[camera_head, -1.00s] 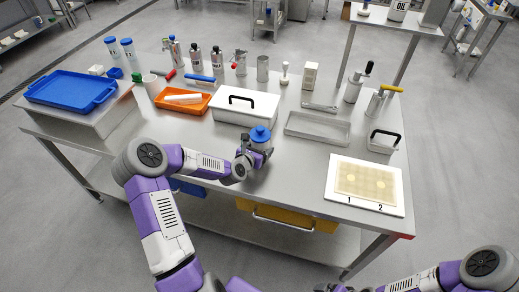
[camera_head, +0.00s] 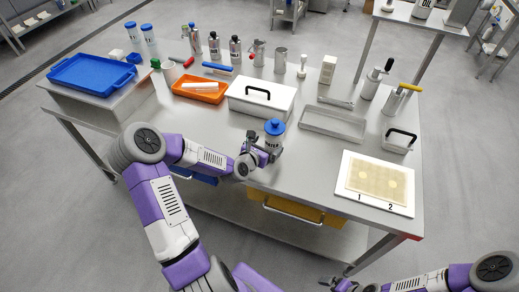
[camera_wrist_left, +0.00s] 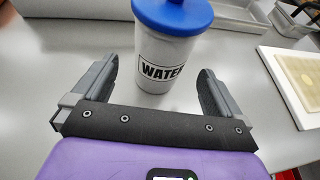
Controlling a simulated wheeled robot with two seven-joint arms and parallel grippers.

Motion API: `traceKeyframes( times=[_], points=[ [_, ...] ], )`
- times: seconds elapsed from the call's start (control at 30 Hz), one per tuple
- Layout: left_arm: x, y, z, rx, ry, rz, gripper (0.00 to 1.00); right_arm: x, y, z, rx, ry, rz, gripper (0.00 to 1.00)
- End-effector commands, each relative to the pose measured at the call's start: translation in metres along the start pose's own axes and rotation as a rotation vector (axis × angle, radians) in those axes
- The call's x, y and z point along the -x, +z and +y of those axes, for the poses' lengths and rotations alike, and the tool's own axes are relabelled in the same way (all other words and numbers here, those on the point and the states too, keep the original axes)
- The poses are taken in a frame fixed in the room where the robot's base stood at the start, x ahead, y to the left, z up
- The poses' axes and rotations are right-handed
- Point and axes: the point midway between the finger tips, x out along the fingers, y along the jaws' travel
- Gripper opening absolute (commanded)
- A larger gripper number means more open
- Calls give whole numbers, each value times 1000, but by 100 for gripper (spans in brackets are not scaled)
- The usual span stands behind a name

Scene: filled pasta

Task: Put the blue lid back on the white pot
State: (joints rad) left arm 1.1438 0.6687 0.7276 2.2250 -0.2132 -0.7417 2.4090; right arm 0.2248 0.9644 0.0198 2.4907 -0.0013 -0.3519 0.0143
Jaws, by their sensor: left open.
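The white pot (camera_wrist_left: 168,60) stands upright on the steel table, labelled "WATER"; it also shows in the head view (camera_head: 271,143). The blue lid (camera_wrist_left: 174,14) is on top of the pot in the left wrist view, cut by the upper edge; in the head view the lid (camera_head: 275,127) looks level. My left gripper (camera_wrist_left: 158,72) is open, its fingers on either side of the pot's near side, with visible gaps. My right gripper (camera_head: 332,283) shows only as a small dark part at the bottom edge of the head view; its jaws cannot be made out.
A white box with a black handle (camera_head: 262,97) stands behind the pot. An empty metal tray (camera_head: 333,124) and a numbered board (camera_head: 374,185) lie to the right. Two other blue-lidded pots (camera_head: 141,41) stand far left. An orange tray (camera_head: 203,89) lies left.

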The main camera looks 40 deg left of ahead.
Motion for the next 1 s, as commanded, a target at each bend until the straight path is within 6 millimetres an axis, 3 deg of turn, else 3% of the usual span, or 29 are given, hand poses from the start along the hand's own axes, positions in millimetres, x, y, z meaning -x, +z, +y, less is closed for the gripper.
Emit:
traceKeyframes(
  times=[0.1,0.33,1.0],
  points=[
    [28,2,1,1,2,2,100,8,0,-3,0,0,0,100],
    [57,1,0,0,1,0,100,15,1,-6,0,0,0,100],
    [62,0,0,1,-1,0,100,16,1,-6,0,0,0,100]
  ],
)
